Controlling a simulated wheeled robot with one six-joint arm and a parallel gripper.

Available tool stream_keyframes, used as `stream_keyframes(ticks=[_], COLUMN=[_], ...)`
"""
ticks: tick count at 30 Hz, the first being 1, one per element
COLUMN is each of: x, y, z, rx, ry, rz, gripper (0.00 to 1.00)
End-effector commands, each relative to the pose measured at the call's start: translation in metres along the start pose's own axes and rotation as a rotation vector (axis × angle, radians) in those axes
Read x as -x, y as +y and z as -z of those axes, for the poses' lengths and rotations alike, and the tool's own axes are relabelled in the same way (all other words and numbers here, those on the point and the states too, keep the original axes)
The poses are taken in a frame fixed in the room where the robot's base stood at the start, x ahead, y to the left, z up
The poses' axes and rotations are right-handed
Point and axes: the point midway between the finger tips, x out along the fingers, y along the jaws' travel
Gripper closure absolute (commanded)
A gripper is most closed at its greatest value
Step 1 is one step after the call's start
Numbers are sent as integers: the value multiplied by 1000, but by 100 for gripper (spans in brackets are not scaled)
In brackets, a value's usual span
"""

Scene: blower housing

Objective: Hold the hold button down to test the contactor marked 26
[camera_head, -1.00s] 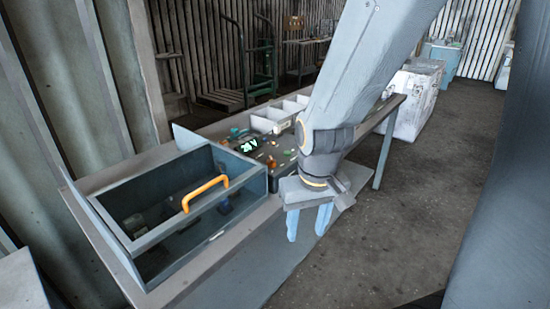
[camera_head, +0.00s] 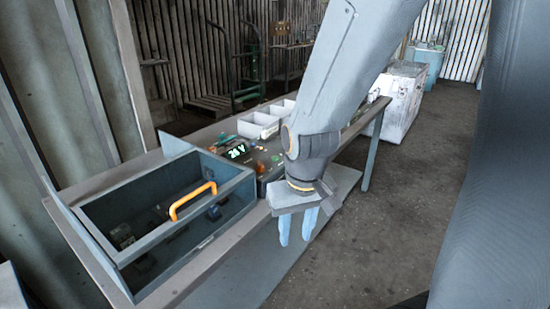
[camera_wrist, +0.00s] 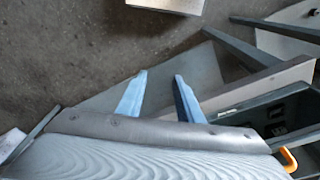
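A dark control panel (camera_head: 268,163) lies on the bench between the open-topped bin and the white trays. It has a green lit display (camera_head: 237,151) that seems to read 26 V, and several small coloured knobs or buttons. I cannot tell which one is the hold button, and no mark 26 on a contactor is legible. Small dark parts (camera_head: 122,236) lie inside the grey-blue bin (camera_head: 215,230), which has an orange handle (camera_head: 193,201). My gripper (camera_head: 295,242) hangs in front of the bench edge, fingers down, apart and empty. The wrist view also shows its open fingers (camera_wrist: 158,95).
The bench (camera_head: 165,290) runs away to the right, with white trays (camera_head: 258,125) behind the panel. A white box (camera_head: 402,100) stands on the floor beyond. The concrete floor (camera_head: 370,220) at the right is clear.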

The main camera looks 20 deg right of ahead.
Motion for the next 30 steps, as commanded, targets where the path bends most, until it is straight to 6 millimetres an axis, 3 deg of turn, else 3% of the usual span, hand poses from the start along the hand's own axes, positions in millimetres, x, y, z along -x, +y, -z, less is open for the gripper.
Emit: stream_keyframes(ticks=[1, 6, 30], x=[0, 0, 0], y=[0, 0, 0], z=[0, 0, 0], rx=[0, 0, 0], ry=[0, 0, 0], rz=[0, 0, 0], gripper=[76, 100, 100])
